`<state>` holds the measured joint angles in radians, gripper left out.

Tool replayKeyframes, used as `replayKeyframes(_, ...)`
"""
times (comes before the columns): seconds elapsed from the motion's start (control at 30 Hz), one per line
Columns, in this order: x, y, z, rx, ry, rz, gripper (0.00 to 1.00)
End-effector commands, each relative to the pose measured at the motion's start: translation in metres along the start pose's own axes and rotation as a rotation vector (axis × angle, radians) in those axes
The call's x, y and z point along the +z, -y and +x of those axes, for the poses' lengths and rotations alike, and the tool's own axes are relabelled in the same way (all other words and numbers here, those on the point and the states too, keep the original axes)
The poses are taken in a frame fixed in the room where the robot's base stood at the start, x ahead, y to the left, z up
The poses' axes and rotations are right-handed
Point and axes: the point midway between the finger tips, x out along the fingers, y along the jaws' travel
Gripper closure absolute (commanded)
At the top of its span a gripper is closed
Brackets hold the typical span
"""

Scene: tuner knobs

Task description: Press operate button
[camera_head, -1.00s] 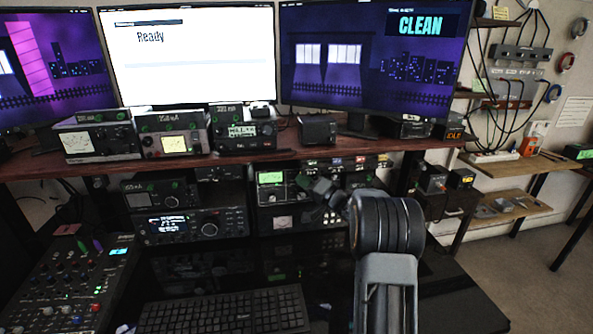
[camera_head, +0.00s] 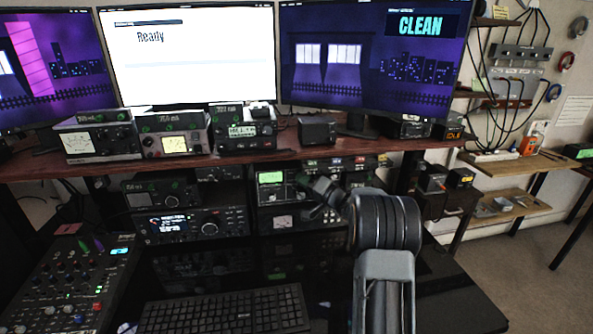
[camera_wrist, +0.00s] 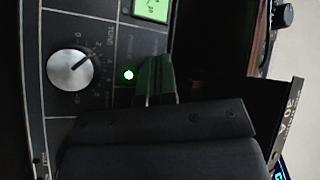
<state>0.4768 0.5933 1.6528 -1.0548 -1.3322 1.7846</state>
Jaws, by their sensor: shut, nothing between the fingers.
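The dark front panel (camera_wrist: 115,30) fills the upper left of the wrist view, turned on its side. No label reading "operate" is legible, and I cannot tell which part is the operate button. My gripper (camera_wrist: 158,75) is shut and empty, its tips close to the panel beside the green light. Contact cannot be told. In the head view my gripper (camera_head: 312,188) is in front of the unit with the green display (camera_head: 270,178) under the shelf.
A wooden shelf (camera_head: 225,158) with several meters runs above my gripper. A radio (camera_head: 190,225) stands to the left, a keyboard (camera_head: 225,310) in front and a mixer (camera_head: 70,285) at the lower left. Monitors behind read "Ready" and "CLEAN".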

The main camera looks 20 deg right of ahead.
Motion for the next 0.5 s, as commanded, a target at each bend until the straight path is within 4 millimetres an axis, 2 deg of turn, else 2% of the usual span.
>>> replayKeyframes(0.5,0.0052,0.0056,-0.0073,0.0,0.0,0.0,1.0)
